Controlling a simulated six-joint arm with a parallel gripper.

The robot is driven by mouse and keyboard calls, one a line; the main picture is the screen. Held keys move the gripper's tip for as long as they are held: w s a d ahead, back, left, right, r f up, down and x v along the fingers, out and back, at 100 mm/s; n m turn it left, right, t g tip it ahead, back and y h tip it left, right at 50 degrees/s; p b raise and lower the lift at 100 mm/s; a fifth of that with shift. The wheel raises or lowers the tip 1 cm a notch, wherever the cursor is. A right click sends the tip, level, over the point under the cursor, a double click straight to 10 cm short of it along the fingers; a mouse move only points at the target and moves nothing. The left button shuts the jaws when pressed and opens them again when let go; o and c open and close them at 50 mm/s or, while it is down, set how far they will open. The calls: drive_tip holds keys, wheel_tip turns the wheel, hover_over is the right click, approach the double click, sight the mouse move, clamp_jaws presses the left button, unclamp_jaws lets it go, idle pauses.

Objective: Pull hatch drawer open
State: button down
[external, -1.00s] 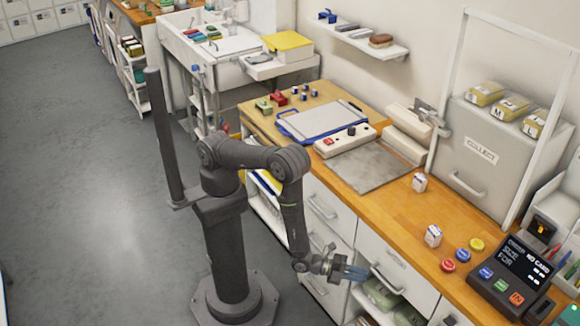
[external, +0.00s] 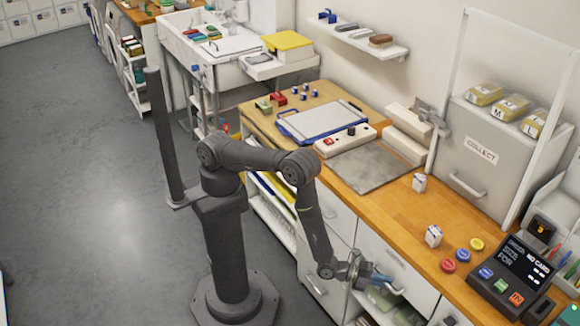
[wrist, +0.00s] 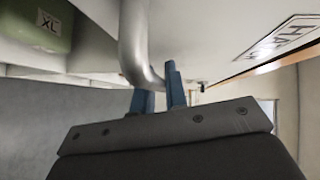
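The hatch drawer (external: 381,251) is a white front under the wooden counter, with an open shelf below it. It looks closed. Its grey bar handle (wrist: 133,40) fills the upper middle of the wrist view and bends toward the drawer face (wrist: 215,35), where a partly cut-off label shows. My gripper (wrist: 160,90) has its blue fingers on either side of the handle, close together, with the bar's bend in the narrow gap. In the external view my gripper (external: 383,279) is at the handle. Contact at the fingertips is partly hidden by the bar.
A green package marked XL (wrist: 45,22) lies close at upper left of the wrist view, on the shelf below the drawer. The counter (external: 400,214) above holds small boxes, coloured discs and a card terminal (external: 512,272). The grey floor (external: 110,220) is open at left.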

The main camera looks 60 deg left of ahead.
drive_tip(key=shift+s, duration=0.1)
drive_tip(key=s, duration=2.9)
drive_tip(key=shift+s, duration=0.2)
drive_tip(key=c, duration=1.7)
unclamp_jaws()
drive_tip(key=v, duration=1.7)
drive_tip(key=shift+s, duration=0.15)
drive_tip(key=x, duration=1.7)
drive_tip(key=shift+w, duration=0.25)
